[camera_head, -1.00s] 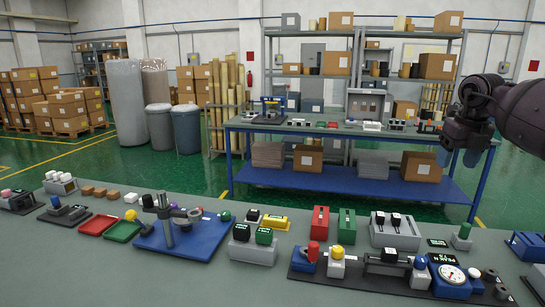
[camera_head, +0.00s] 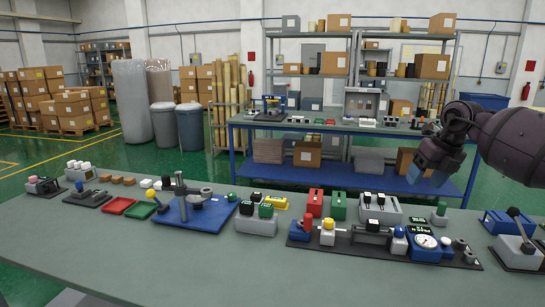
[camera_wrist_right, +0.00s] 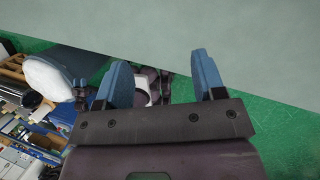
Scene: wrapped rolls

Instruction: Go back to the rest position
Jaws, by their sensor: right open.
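My right gripper (camera_head: 428,178) hangs at the right of the head view, above the far edge of the near workbench (camera_head: 150,265). Its blue fingertips point down and to the left, and it touches nothing that I can see. In the right wrist view the two blue fingers of this gripper (camera_wrist_right: 162,80) are spread apart, with nothing held between them. A blue and white part shows at the left of that view; I cannot tell what it is. My left gripper does not show in the head view.
On the near bench stand a blue plate with a post (camera_head: 180,213), red (camera_head: 314,203) and green (camera_head: 338,206) blocks, a gauge unit (camera_head: 425,243) and a lever box (camera_head: 517,248). The bench's front part is bare. A blue-framed table (camera_head: 350,182) stands behind.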

